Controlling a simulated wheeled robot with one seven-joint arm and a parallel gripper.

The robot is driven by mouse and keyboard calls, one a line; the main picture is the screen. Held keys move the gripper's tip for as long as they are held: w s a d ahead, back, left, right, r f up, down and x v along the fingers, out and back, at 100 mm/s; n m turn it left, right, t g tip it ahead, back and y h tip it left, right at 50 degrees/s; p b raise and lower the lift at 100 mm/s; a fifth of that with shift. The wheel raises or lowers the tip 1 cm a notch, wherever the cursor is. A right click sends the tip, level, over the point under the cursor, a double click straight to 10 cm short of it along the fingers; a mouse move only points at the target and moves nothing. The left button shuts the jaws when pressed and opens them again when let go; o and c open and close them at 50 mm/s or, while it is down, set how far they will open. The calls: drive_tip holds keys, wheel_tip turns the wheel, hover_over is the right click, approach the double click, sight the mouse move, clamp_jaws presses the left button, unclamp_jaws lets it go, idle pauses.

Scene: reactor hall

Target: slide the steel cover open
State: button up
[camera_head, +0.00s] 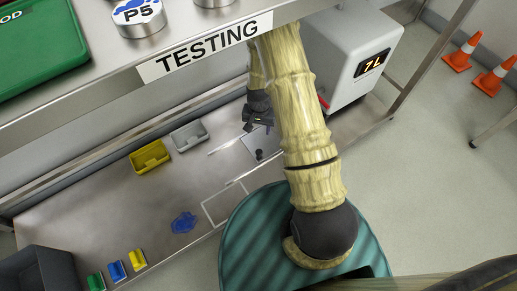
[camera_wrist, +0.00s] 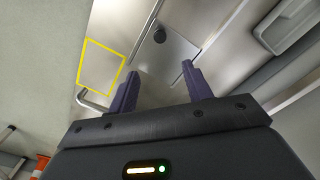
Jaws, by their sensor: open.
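The steel cover (camera_head: 264,140) is a flat, pale metal plate on the lower bench top, partly hidden by my arm. A small dark knob (camera_head: 259,155) stands on it near one edge. In the wrist view the cover (camera_wrist: 180,55) lies beyond my fingers, with the knob (camera_wrist: 159,35) near its far edge. My gripper (camera_head: 258,124) is over the bench close to the cover. In the wrist view my gripper (camera_wrist: 160,70) is open, with nothing between its two fingers. The knob is ahead of the fingertips and apart from them. What lies under the cover is hidden.
A grey tray (camera_head: 189,137) and a yellow tray (camera_head: 150,157) sit left of the cover. A blue cloth (camera_head: 184,222) lies nearer. A shelf with a TESTING sign (camera_head: 206,48) overhangs the bench. A white device (camera_head: 350,55) stands to the right.

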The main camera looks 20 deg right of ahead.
sight(259, 151)
wheel_tip(259, 151, down, 17)
drive_tip(key=b, duration=0.9)
drive_tip(key=shift+f, duration=0.2)
clamp_jaws()
